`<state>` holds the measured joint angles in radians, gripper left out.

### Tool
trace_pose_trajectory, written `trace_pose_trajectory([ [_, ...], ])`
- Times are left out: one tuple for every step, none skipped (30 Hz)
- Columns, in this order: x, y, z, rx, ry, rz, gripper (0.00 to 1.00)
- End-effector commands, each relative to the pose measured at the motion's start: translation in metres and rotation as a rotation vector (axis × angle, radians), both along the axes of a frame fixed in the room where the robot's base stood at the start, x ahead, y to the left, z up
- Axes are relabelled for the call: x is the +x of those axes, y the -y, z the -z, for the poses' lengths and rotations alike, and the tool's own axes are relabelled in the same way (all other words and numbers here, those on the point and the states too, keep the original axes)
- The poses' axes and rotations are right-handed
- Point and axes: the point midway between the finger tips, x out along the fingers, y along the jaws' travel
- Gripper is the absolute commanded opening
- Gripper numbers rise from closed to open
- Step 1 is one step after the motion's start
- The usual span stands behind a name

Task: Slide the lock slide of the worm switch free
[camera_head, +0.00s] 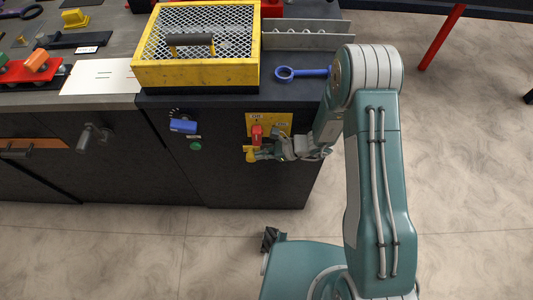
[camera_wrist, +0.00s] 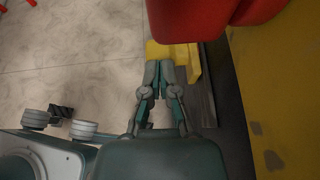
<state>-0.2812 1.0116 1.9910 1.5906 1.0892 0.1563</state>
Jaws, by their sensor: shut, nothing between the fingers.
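The worm switch's yellow plate (camera_head: 282,121) is on the dark cabinet front. A red part (camera_head: 257,133) sticks out from it, and it fills the top of the wrist view (camera_wrist: 205,18). Below the red part is a yellow piece, which looks like the lock slide (camera_head: 250,156); the wrist view shows it as a yellow bar with a block end (camera_wrist: 172,54). My gripper (camera_head: 263,154) is shut and empty, its tips (camera_wrist: 164,72) right at the yellow block. Whether they touch it I cannot tell. My fingers hide part of the slide.
On the cabinet front to the left are a blue handle (camera_head: 183,126) and a green button (camera_head: 196,146). A yellow mesh-topped box (camera_head: 196,76) and a blue ring-ended tool (camera_head: 308,73) are on top. The floor (camera_head: 130,245) before the cabinet is mostly clear.

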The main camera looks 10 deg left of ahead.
Motion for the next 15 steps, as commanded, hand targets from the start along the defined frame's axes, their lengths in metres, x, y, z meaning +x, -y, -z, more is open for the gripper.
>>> trace_pose_trajectory([
  [-0.001,-0.002,-0.001,0.003,0.000,-0.004,0.00],
  [-0.001,-0.002,-0.001,0.003,-0.001,-0.004,0.00],
  [-0.001,-0.002,-0.001,0.003,0.000,-0.005,0.00],
  [-0.001,-0.002,-0.001,0.003,0.000,-0.005,0.00],
  [-0.001,-0.002,-0.001,0.003,0.000,-0.005,0.00],
  [-0.001,-0.002,-0.001,0.003,0.000,-0.005,0.00],
  [-0.001,-0.001,-0.001,0.004,0.000,-0.005,0.00],
  [-0.001,-0.001,-0.001,0.004,0.000,-0.005,0.00],
  [0.000,0.001,-0.003,0.004,0.001,-0.004,0.00],
  [0.001,0.003,-0.004,0.004,0.001,-0.004,0.00],
  [0.002,0.005,-0.005,0.004,0.001,-0.004,0.00],
  [0.004,0.009,-0.008,0.004,0.001,-0.004,0.00],
  [0.006,0.012,-0.010,0.004,0.002,-0.004,0.00],
  [0.008,0.016,-0.012,0.005,0.003,-0.004,0.00],
  [0.010,0.022,-0.016,0.006,0.002,-0.003,0.00],
])
